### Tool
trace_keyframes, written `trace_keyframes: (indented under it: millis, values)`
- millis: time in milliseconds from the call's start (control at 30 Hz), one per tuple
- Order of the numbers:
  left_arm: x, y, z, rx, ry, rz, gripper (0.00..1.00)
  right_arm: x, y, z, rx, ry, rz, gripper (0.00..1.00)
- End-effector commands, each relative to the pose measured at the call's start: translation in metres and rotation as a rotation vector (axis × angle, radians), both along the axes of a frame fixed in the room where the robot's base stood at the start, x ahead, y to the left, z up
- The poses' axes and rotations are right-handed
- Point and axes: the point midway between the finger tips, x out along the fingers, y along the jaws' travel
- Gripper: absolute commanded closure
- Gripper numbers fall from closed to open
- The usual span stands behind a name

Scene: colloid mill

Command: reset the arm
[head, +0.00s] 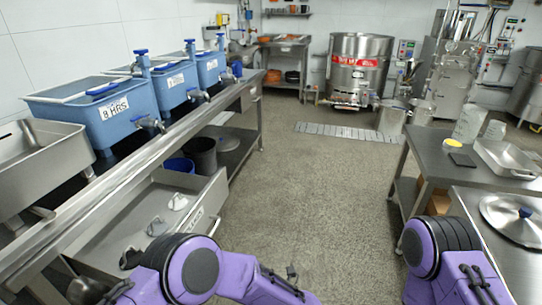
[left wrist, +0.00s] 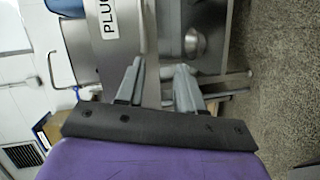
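Both my purple arms show at the bottom of the head view, the left arm (head: 190,272) reaching beside the bench and the right arm (head: 445,262) beside the right-hand table. My left gripper (left wrist: 160,72) shows in the left wrist view with its two grey fingers apart and nothing between them. Beyond the fingers is a steel front with a label (left wrist: 108,18) that reads "PLUG" in part. My right gripper is not visible in either view.
At left, a steel bench holds several blue tanks (head: 113,118). At right stand steel tables with a tray (head: 508,160) and a round lid (head: 515,217). The floor between (head: 310,190) is clear.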

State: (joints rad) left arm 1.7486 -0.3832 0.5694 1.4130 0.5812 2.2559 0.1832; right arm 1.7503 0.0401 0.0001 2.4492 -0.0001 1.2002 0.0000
Motion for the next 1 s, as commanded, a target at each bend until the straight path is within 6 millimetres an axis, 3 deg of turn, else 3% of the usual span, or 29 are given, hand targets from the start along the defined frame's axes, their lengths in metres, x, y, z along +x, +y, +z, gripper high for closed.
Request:
trace_keyframes:
  millis: [200, 333, 467, 533, 600, 733, 833, 900, 1000]
  values:
    - [0.008, 0.013, -0.032, 0.151, 0.238, -0.381, 0.63, -0.001, 0.000, 0.005, 0.000, 0.002, 0.000, 0.57]
    - [-0.012, 0.038, -0.066, 0.277, 0.494, -0.673, 0.63, -0.001, 0.000, 0.012, 0.000, 0.002, 0.000, 0.57]
    - [-0.068, 0.080, -0.101, 0.364, 0.817, -0.957, 0.63, -0.001, 0.000, 0.022, 0.000, 0.002, 0.000, 0.57]
    - [-0.114, 0.110, -0.113, 0.375, 1.008, -1.094, 0.63, 0.000, 0.000, 0.029, 0.000, 0.002, 0.000, 0.57]
    - [-0.166, 0.140, -0.116, 0.352, 1.188, -1.204, 0.63, 0.000, 0.000, 0.036, 0.000, 0.001, 0.000, 0.57]
    - [-0.242, 0.182, -0.103, 0.272, 1.406, -1.288, 0.63, 0.000, 0.000, 0.045, 0.000, 0.002, 0.000, 0.57]
    - [-0.271, 0.205, -0.089, 0.227, 1.475, -1.262, 0.63, 0.000, 0.000, 0.050, 0.000, 0.002, 0.000, 0.57]
    - [-0.275, 0.216, -0.083, 0.212, 1.489, -1.231, 0.63, 0.000, 0.000, 0.054, 0.000, 0.002, 0.000, 0.57]
    - [-0.274, 0.216, -0.084, 0.208, 1.485, -1.225, 0.63, 0.000, 0.000, 0.055, 0.000, 0.002, 0.000, 0.57]
